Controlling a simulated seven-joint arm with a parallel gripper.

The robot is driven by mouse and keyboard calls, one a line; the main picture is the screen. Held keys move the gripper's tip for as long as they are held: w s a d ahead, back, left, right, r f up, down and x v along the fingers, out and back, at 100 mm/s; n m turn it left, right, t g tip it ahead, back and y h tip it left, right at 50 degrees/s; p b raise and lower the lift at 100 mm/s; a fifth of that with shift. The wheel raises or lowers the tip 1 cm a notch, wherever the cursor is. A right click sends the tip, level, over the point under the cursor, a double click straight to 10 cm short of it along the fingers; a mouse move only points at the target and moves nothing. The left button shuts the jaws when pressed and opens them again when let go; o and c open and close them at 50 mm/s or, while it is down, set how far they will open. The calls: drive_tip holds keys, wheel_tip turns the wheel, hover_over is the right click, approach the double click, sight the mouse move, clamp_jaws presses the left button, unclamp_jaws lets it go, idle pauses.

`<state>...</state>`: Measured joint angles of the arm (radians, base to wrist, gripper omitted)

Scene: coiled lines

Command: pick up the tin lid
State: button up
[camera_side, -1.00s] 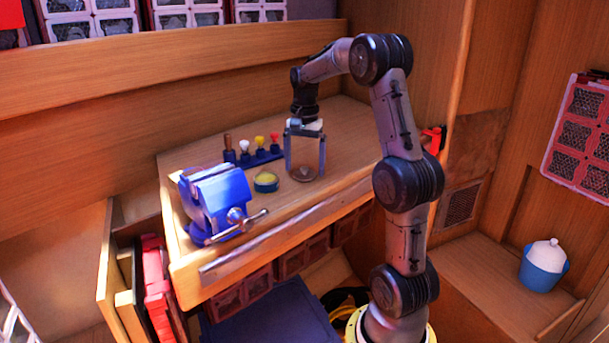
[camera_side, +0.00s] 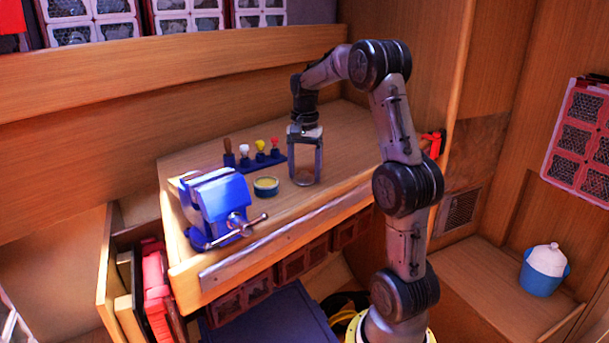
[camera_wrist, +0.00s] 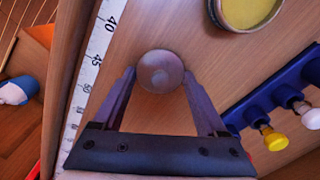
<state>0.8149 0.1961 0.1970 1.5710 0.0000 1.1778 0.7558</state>
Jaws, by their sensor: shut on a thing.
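The tin lid (camera_wrist: 160,72) is a small round grey-brown disc with a shiny spot at its middle. In the wrist view it lies between the tips of my gripper (camera_wrist: 159,80), one finger on each side. My gripper is shut on it by the edges. In the side view my gripper (camera_side: 305,178) points straight down at the bench top, with the lid (camera_side: 304,176) low between its fingers. The lid looks at or very near the bench surface; I cannot tell whether there is a gap beneath it.
A blue-sided round tin with a yellow top (camera_side: 266,184) stands just left of my gripper. A blue rack (camera_side: 262,162) of several knobbed tools is behind it. A blue vise (camera_side: 215,205) stands further left. A white ruler strip (camera_wrist: 90,80) runs along the bench edge.

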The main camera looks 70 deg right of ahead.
drive_tip(key=shift+r, duration=0.15)
drive_tip(key=shift+r, duration=0.25)
wheel_tip(320, 180, up, 2)
drive_tip(key=shift+r, duration=0.15)
drive_tip(key=s+a+r, duration=0.9)
drive_tip(key=a+r, duration=0.1)
drive_tip(key=w+f+n, duration=0.3)
drive_tip(key=w, duration=1.3)
drive_tip(key=shift+s+d+f, duration=0.1)
drive_tip(key=shift+d+f, duration=0.15)
drive_tip(key=shift+f, duration=1.3)
drive_tip(key=shift+d+f, duration=0.2)
drive_tip(key=shift+f, duration=1.3)
drive_tip(key=shift+f, duration=0.2)
